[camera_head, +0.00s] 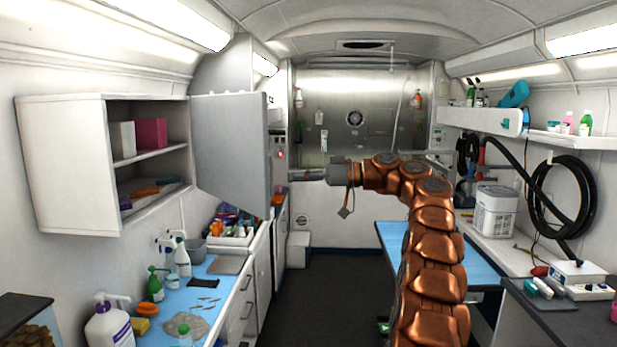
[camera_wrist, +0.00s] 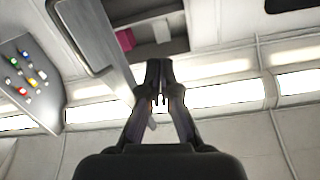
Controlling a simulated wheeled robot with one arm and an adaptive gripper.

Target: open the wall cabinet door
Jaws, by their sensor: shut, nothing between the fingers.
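The white wall cabinet (camera_head: 70,165) hangs on the left wall in the head view. Its grey door (camera_head: 232,148) stands swung wide open at the cabinet's right side, and both inside shelves show. In the wrist view the door (camera_wrist: 80,35) is at upper left, beside the open cabinet interior (camera_wrist: 150,32). My gripper (camera_head: 296,175) is to the right of the door's lower right edge in the head view, pointing left. In the wrist view my gripper (camera_wrist: 159,100) has its fingers together and holds nothing. Whether a fingertip touches the door cannot be told.
A pink box (camera_head: 151,133) and a white box (camera_head: 122,140) sit on the upper shelf. Spray bottles (camera_head: 180,252) and a pump bottle (camera_head: 108,322) stand on the blue counter below. A blue-topped table (camera_head: 393,238) is at the right. The dark floor aisle (camera_head: 320,290) is clear.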

